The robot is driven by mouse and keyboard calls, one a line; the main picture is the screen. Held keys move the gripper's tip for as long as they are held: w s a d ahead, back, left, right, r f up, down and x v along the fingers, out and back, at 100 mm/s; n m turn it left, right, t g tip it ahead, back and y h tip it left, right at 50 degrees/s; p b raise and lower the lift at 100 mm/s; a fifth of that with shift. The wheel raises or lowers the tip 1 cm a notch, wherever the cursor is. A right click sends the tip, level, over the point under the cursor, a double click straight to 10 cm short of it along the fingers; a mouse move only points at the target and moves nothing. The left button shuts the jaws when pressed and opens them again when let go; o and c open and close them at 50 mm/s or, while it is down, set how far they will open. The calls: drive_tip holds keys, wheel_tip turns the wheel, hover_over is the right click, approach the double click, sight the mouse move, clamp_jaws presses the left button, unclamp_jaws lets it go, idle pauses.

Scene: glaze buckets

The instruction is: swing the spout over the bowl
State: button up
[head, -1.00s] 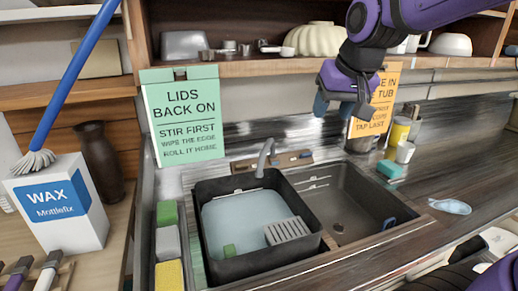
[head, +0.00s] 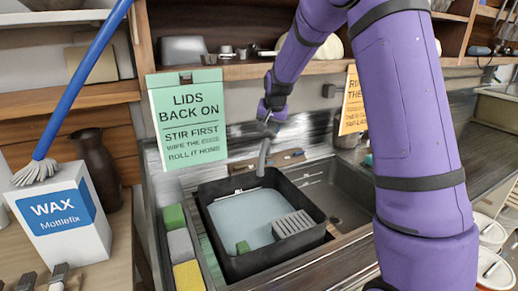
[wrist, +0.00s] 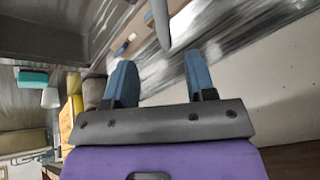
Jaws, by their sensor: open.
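The grey spout (head: 263,160) rises behind the sink and its end is at the back rim of a black tub (head: 213,248) of pale water, in the left side of the sink. The empty sink bowl (head: 346,208) is to its right, partly hidden by my arm. My gripper (head: 268,120) is just above the spout in the head view. In the wrist view the spout (wrist: 161,22) shows beyond and between the fingertips of my gripper (wrist: 158,62), which are wide apart with nothing between them.
A green sign (head: 187,115) hangs left of my gripper and an orange sign (head: 353,105) right of it. A wooden shelf (head: 225,70) runs above. Sponges (head: 180,243) line the sink's left edge. A wax box (head: 62,215) stands further left.

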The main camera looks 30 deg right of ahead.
sight(264, 147)
drive_tip(key=x, duration=1.1)
drive_tip(key=shift+w+f, duration=0.25)
drive_tip(key=shift+f, duration=0.05)
clamp_jaws()
